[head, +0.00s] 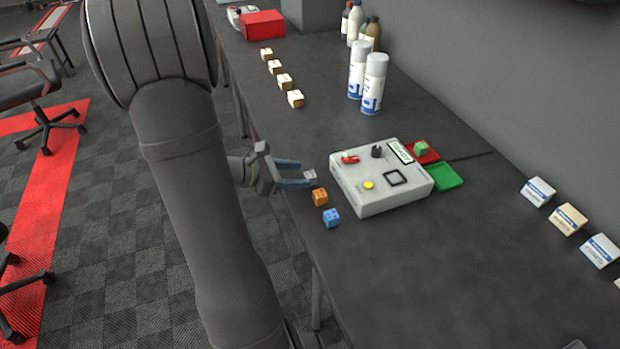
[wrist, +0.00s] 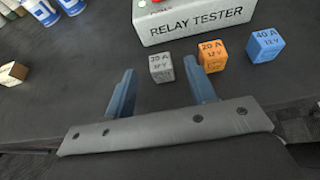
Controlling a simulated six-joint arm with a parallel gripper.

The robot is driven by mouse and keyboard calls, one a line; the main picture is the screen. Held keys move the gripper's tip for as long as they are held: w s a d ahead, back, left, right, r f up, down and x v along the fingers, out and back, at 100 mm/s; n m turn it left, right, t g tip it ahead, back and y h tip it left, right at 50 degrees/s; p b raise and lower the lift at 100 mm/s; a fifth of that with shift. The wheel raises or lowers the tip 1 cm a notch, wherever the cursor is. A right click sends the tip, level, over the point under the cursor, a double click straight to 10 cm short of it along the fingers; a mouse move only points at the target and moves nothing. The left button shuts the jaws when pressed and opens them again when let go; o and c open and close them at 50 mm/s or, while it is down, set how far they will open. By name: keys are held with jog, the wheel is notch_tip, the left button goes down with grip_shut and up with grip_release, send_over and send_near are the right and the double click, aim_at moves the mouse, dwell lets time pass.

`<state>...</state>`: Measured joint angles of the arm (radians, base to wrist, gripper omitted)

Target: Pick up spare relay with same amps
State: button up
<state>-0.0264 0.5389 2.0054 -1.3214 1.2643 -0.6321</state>
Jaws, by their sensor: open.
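My gripper (head: 298,173) is open at the table's front edge. In the wrist view its two fingers (wrist: 160,66) point toward a grey relay (wrist: 161,68) marked 20 A 12 V, which stands on the table just past and between the tips. The grey relay also shows in the head view (head: 310,175). Right of it stand an orange relay (wrist: 212,55) marked 20 A 12 V, close to the right finger, and a blue relay (wrist: 265,45) marked 40 A 12 V. A green relay (head: 421,148) sits on a red tray (head: 433,157); its label is unreadable.
The white relay tester (head: 360,205) stands just behind the relays, with a green tray (head: 445,177) beyond it. Spray cans (head: 374,85) and several small wooden-looking blocks (head: 284,82) stand farther left.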

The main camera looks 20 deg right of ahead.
aim_at(306, 175)
jog(key=shift+x, duration=3.2)
jog(key=shift+f, duration=0.15)
jog(key=shift+c, duration=0.2)
jog(key=c, duration=1)
